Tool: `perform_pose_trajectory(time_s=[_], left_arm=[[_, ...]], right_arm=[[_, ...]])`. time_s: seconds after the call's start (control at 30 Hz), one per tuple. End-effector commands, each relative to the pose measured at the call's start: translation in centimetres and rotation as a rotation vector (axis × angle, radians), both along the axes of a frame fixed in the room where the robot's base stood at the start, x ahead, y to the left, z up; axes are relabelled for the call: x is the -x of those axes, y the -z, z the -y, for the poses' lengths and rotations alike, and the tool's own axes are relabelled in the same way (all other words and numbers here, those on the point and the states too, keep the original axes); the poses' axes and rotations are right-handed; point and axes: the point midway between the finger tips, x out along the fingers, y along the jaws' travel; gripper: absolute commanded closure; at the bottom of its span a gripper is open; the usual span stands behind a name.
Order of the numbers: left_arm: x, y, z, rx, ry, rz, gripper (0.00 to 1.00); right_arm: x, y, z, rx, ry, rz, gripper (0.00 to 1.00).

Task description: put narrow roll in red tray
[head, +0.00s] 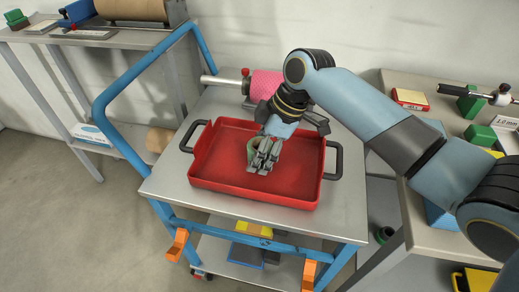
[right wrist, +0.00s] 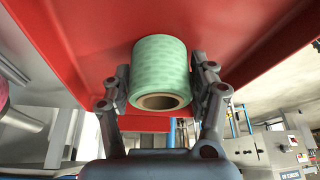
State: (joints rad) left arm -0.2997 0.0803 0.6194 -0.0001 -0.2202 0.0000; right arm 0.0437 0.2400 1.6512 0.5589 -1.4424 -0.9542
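The red tray (head: 215,185) lies on the grey top of a blue-framed cart, with black handles at its sides. A short pale green roll (head: 252,150) with a brown core is inside the tray's outline, in the middle. In the right wrist view the roll (right wrist: 160,65) is between the fingers of my right gripper (right wrist: 162,88), with a finger close against each side. In the head view this gripper (head: 264,158) partly hides the roll. Whether the roll touches the tray floor is hard to tell. My left gripper is not in view.
A pink roll (head: 264,84) on a metal spindle lies behind the tray, close to my right arm. A bench (head: 440,235) with green blocks stands at the right. A shelf table (head: 110,40) stands at the left. The cart top (head: 345,215) is clear at the front right.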

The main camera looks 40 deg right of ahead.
Motion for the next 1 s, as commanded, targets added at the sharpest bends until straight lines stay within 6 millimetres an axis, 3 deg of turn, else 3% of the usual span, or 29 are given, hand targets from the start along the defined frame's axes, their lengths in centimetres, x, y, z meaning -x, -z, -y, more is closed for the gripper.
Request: perform_pose_trajectory(time_s=[0.1, 0.47, 0.8, 1.0], left_arm=[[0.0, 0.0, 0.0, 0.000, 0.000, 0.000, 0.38], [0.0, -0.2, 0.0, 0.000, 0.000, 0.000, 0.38], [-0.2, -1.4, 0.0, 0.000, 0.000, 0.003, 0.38], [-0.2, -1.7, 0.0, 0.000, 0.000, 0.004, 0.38]], right_arm=[[0.0, 0.0, 0.0, 0.000, 0.000, 0.000, 0.25], [0.1, -0.9, 0.3, 0.002, 0.001, 0.001, 0.25], [1.7, -7.7, 2.6, 0.005, -0.002, 0.003, 0.25], [2.4, -10.5, 3.6, 0.003, 0.000, 0.001, 0.25]])
